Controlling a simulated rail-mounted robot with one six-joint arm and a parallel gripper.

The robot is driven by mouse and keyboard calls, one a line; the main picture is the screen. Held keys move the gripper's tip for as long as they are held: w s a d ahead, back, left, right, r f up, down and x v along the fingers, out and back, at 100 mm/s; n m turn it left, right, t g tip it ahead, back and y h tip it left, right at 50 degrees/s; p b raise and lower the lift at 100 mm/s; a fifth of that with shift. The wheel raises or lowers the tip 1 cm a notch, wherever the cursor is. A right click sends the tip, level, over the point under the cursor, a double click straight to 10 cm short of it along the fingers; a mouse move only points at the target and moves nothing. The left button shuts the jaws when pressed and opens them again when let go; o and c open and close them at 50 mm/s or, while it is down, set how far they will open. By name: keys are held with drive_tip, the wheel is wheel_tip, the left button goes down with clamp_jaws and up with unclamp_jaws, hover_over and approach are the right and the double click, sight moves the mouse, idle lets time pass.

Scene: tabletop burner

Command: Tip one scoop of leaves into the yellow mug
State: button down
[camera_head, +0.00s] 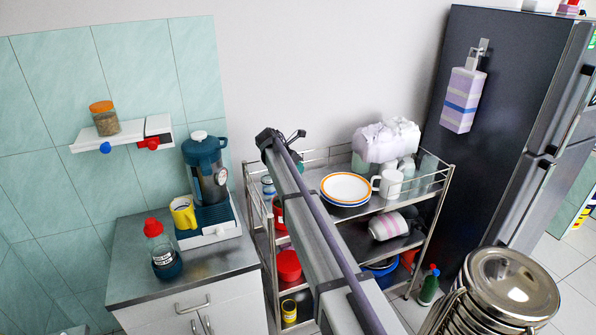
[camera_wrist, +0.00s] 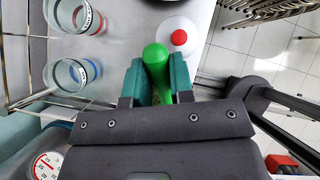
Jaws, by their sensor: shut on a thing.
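The yellow mug (camera_head: 183,212) stands upright beside the teal jug (camera_head: 205,170), on the blue and white base. Its inside is too small to read. A jar with an orange lid (camera_head: 105,119), holding brownish contents, stands on the wall shelf. In the wrist view, the teal fingers of my gripper (camera_wrist: 158,82) are shut on a green rounded thing (camera_wrist: 156,62), which looks like a handle. Its other end is hidden, so I cannot tell whether it carries leaves. In the head view my arm reaches to just right of the jug, and the green thing is not visible there.
A red-capped bottle (camera_head: 163,250) stands at the counter's (camera_head: 205,270) front. A metal cart (camera_head: 433,225) with crockery stands right of the counter. In the wrist view, two glasses (camera_wrist: 70,76) and a round white thing with a red top (camera_wrist: 179,38) show near my gripper.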

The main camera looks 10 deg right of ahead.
drive_tip(key=shift+s+a+f+t+h+b, duration=0.5)
drive_tip(key=shift+h+b, duration=0.3)
drive_tip(key=shift+b, duration=0.35)
wheel_tip(320, 180, down, 2)
drive_tip(key=shift+w+f+b, duration=0.1)
drive_tip(key=shift+b, duration=1)
drive_tip(key=f+b, duration=0.2)
drive_tip(key=b, duration=0.1)
drive_tip(key=shift+s+a+f, duration=0.2)
drive_tip(key=shift+a+f, duration=0.15)
drive_tip(key=shift+f, duration=0.05)
drive_tip(key=shift+g+y, duration=0.5)
drive_tip(key=shift+y, duration=0.3)
drive_tip(key=r+p, duration=0.1)
drive_tip(key=p, duration=0.1)
drive_tip(key=d+r+p, duration=0.1)
drive_tip(key=r+p, duration=0.1)
drive_tip(key=w+r+p, duration=0.1)
drive_tip(key=p, duration=0.1)
drive_tip(key=shift+d+r+p, duration=0.15)
drive_tip(key=shift+r+p, duration=0.15)
drive_tip(key=shift+p, duration=0.05)
drive_tip(key=y+p, duration=0.1)
drive_tip(key=w+d+r+g+y+p, duration=0.1)
drive_tip(key=p, duration=0.1)
drive_tip(key=shift+w+d+r+g, duration=0.1)
drive_tip(key=shift+d+r+g, duration=0.1)
drive_tip(key=shift+r+g, duration=0.1)
drive_tip(key=shift+f, duration=0.15)
